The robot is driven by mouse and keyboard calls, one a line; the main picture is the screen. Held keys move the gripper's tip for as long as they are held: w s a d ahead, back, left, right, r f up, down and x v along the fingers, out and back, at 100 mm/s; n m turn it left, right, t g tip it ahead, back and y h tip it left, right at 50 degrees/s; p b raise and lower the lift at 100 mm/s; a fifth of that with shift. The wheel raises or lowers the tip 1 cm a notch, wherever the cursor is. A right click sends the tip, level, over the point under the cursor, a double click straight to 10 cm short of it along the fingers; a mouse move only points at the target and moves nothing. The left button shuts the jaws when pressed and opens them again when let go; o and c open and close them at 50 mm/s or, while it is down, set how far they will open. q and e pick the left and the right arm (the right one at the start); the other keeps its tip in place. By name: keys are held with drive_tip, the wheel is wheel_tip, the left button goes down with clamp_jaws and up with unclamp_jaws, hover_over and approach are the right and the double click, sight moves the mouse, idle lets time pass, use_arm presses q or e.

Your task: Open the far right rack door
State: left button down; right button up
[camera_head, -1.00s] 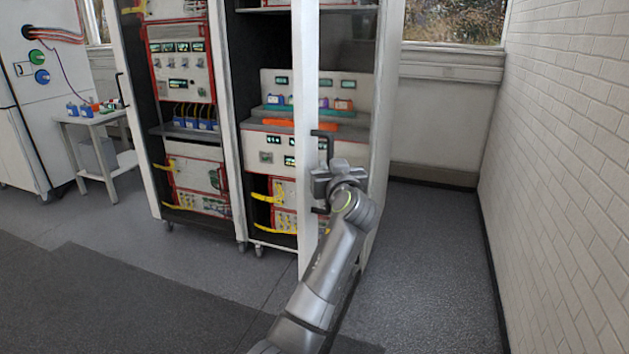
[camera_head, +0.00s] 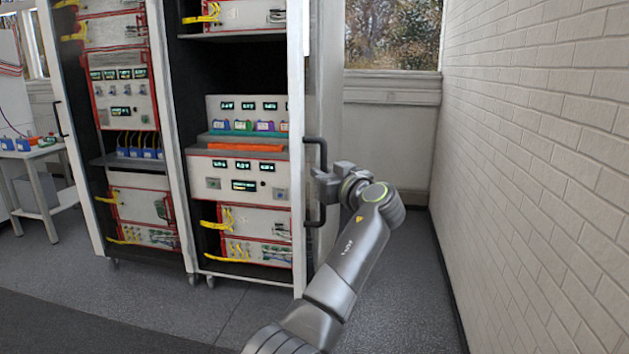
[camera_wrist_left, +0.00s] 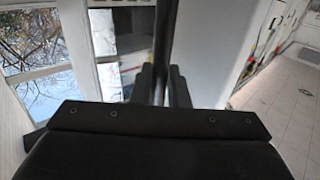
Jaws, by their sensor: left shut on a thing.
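The right rack (camera_head: 163,60) shows in the head view with its front uncovered and its instruments in plain sight. Its door (camera_head: 297,100) stands swung out at the rack's right side, seen nearly edge-on. The black bar handle (camera_head: 323,156) is on the door's outer side. My left gripper (camera_head: 322,183) is shut on this handle near its middle. In the left wrist view the handle (camera_wrist_left: 167,35) runs down between the two dark fingers (camera_wrist_left: 162,85). My right gripper is not in view.
Another rack (camera_head: 175,150) with its own door frame stands to the left. A white brick wall (camera_head: 530,170) is on the right, with floor (camera_head: 415,280) between it and my arm. A small table (camera_head: 35,152) stands at the far left.

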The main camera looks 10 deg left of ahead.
use_arm(q)
drive_tip(key=shift+d+r, duration=0.2)
drive_tip(key=shift+r, duration=0.15)
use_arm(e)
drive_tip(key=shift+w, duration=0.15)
